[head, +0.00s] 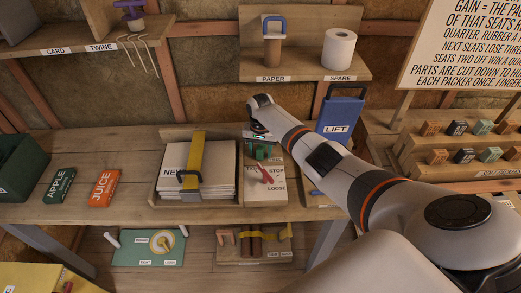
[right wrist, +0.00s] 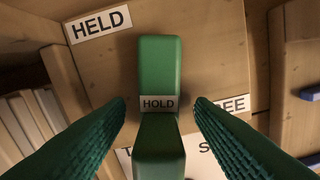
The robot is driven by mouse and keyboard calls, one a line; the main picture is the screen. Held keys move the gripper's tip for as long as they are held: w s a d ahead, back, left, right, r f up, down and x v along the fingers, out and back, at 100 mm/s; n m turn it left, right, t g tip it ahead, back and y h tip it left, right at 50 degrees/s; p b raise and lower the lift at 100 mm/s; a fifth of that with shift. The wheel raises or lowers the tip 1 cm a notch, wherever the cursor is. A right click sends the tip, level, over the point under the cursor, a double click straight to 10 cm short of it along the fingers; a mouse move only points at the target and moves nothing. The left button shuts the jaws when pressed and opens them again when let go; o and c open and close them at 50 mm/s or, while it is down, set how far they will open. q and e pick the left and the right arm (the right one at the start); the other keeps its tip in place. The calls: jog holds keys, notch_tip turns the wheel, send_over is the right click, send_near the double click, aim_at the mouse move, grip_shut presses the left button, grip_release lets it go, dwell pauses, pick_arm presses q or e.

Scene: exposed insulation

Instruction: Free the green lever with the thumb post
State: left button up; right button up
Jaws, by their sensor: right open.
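The green lever (right wrist: 160,65), labelled HOLD, stands out from a wooden board between HELD (right wrist: 98,24) and FREE (right wrist: 233,103) labels. In the right wrist view my right gripper (right wrist: 159,104) is open, one finger on each side of the lever, with a visible gap on both sides. In the head view my right gripper (head: 258,143) is low over the board, and its wrist partly hides the lever (head: 263,153). I cannot make out a separate thumb post. A red pointer (head: 265,174) lies in front, near STOP and LOOSE lettering. My left gripper is not in view.
A wooden tray (head: 160,190) of papers under a yellow strap (head: 194,152) stands just left. A blue LIFT panel (head: 340,118) is at the right. APPLE (head: 60,186) and JUICE (head: 104,188) boxes lie on the bench (head: 130,150) farther left. Shelves hang above.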

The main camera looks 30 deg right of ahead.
jog(key=shift+c, duration=0.2)
jog(key=c, duration=0.9)
jog(key=shift+s+d+r+n+p, duration=0.1)
jog(key=shift+s+d+n+p, duration=0.05)
jog(key=shift+n+p, duration=0.4)
jog(key=shift+c, duration=0.3)
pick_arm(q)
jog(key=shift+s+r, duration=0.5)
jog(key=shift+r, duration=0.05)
pick_arm(e)
jog(key=shift+s+d+n, duration=0.15)
jog(key=shift+d+n, duration=0.15)
jog(key=shift+n, duration=0.65)
jog(key=o, duration=1)
